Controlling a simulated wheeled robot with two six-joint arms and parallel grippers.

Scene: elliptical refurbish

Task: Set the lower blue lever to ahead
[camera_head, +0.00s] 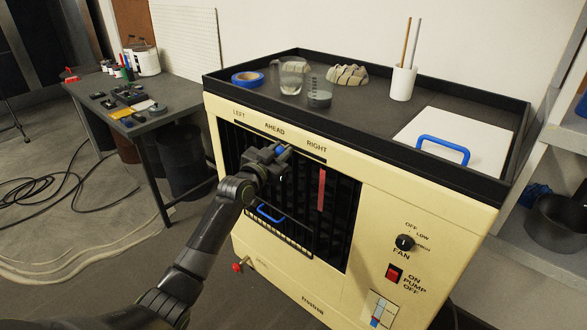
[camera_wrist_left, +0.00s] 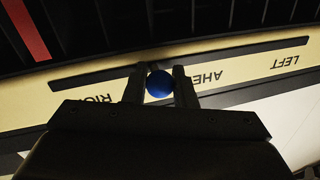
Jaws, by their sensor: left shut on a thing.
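A blue ball-shaped lever knob (camera_head: 281,150) sits at the dark horizontal slot in the upper front of the cream cooler (camera_head: 340,275). The labels LEFT, AHEAD and RIGHT run above the slot. My left gripper (camera_head: 283,153) is shut on this knob. The left wrist view shows the knob (camera_wrist_left: 159,83) between the two fingertips (camera_wrist_left: 160,85), beside the AHEAD label on its RIGHT side. A blue loop handle (camera_head: 270,213) is lower down, at the bottom of the grille. My right gripper is not in view.
Dark louvres and a red strip (camera_head: 321,190) are behind and below the slot. A fan knob (camera_head: 404,242) and a red pump switch (camera_head: 394,274) are at the right. The tray top (camera_head: 365,128) holds blue tape (camera_head: 247,78), glasses and a white cup (camera_head: 403,83).

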